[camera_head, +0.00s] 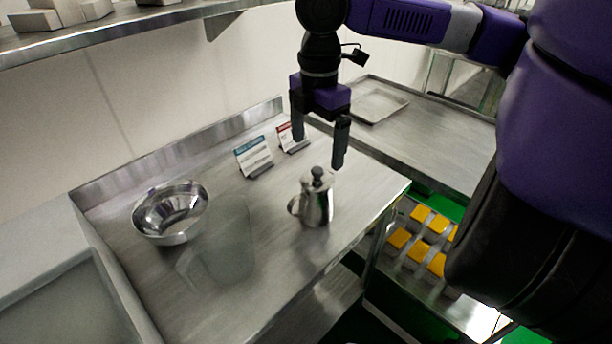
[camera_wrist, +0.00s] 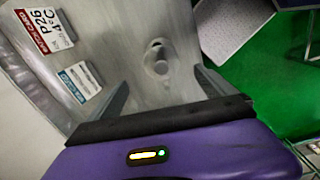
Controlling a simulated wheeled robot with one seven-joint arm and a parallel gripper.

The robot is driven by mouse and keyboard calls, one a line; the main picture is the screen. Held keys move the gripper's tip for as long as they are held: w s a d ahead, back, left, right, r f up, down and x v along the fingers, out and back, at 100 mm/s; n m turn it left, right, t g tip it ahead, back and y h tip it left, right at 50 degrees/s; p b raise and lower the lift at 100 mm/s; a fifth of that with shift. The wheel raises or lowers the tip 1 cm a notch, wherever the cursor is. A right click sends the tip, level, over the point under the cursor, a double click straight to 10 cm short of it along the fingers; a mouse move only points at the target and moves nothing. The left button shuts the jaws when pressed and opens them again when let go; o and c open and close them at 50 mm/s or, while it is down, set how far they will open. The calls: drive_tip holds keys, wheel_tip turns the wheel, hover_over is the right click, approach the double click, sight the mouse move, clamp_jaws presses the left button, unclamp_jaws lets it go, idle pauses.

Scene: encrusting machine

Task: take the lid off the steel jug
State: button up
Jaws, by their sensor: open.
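The steel jug (camera_head: 315,205) stands upright on the steel table, with its handle toward the left in the head view. Its lid (camera_head: 317,180) with a dark round knob sits on top. In the wrist view the jug (camera_wrist: 158,60) shows from above, beyond and between the fingers, with the lid knob (camera_wrist: 161,67) in sight. My gripper (camera_head: 319,152) is open and empty, pointing down above and slightly behind the jug, apart from the lid. Its two fingers also show in the wrist view (camera_wrist: 163,90).
A steel bowl (camera_head: 171,211) stands at the left of the table (camera_head: 235,285). Two small sign cards, one blue-topped (camera_head: 253,156) and one red-topped (camera_head: 290,137), stand behind the jug. A tray (camera_head: 372,102) lies on the far counter. Yellow-topped items (camera_head: 420,240) sit lower right. The table front is clear.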

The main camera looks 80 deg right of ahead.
sight(317, 169)
drive_tip(key=shift+s+f, duration=0.15)
drive_tip(key=shift+f, duration=3.35)
drive_tip(key=c, duration=1.4)
drive_tip(key=shift+c, duration=0.2)
drive_tip(key=shift+r, duration=0.15)
